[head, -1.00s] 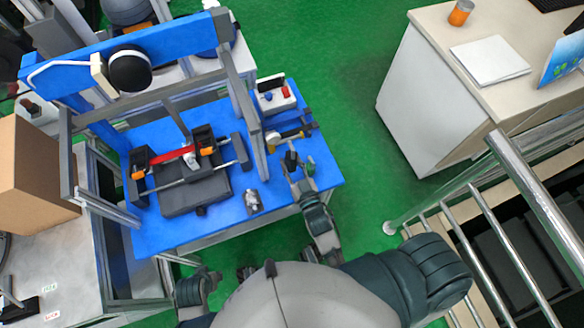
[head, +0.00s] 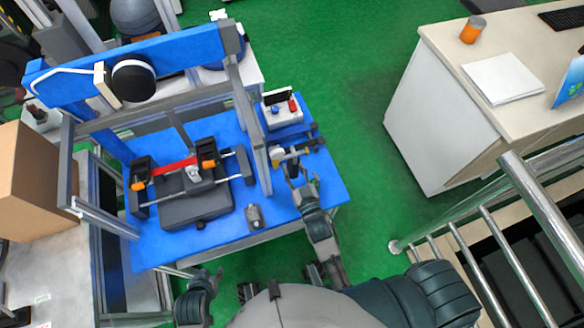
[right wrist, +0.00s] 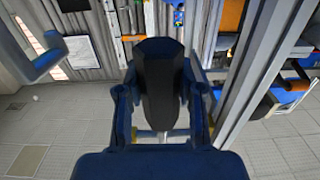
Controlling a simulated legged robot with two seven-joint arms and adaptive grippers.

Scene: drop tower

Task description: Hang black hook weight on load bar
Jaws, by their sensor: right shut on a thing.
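My right gripper (head: 301,180) is at the right side of the blue table, just in front of a short bar with a brass-coloured end (head: 276,154); this may be the load bar. In the right wrist view a black tapered body (right wrist: 160,85), apparently the black hook weight, sits between the blue fingers. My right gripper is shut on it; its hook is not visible. In the head view the weight is a small dark shape, and I cannot tell whether it touches the bar. My left gripper (head: 212,278) is low at the left, away from the table; its jaws are unclear.
A grey metal cylinder (head: 254,217) stands on the blue table (head: 165,250). A grey frame post (head: 248,125) rises left of the bar. A control box (head: 281,108) stands behind.

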